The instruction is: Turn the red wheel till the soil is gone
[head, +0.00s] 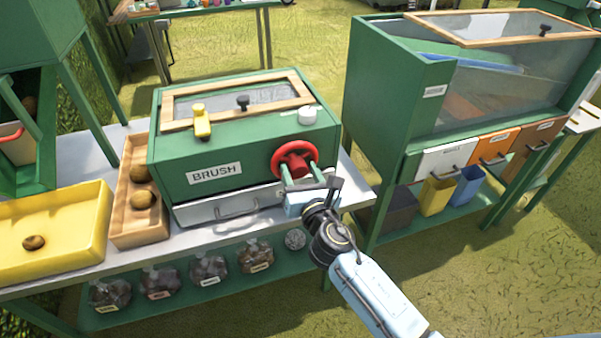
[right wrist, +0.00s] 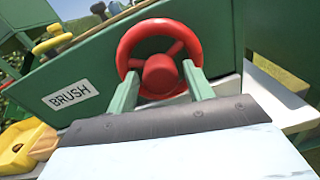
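The red wheel (head: 294,159) is on the front right of the green box labelled BRUSH (head: 240,150). It shows large in the right wrist view (right wrist: 160,58), with its hub in the middle. My right gripper (head: 308,180) is in front of the wheel, low on it. In the right wrist view its two fingers (right wrist: 160,82) are spread, one on each side of the hub, with gaps beside it. I cannot tell whether they touch the rim. The box's lid window (head: 238,100) is greyish; no soil can be made out inside. My left gripper is not in view.
A wooden tray (head: 128,175) with brown bulbs and a yellow tray (head: 75,262) with one bulb stand left of the box. A yellow knob (head: 201,122) and a white knob (head: 307,116) are on the box. A green sorting cabinet (head: 395,100) stands close on the right.

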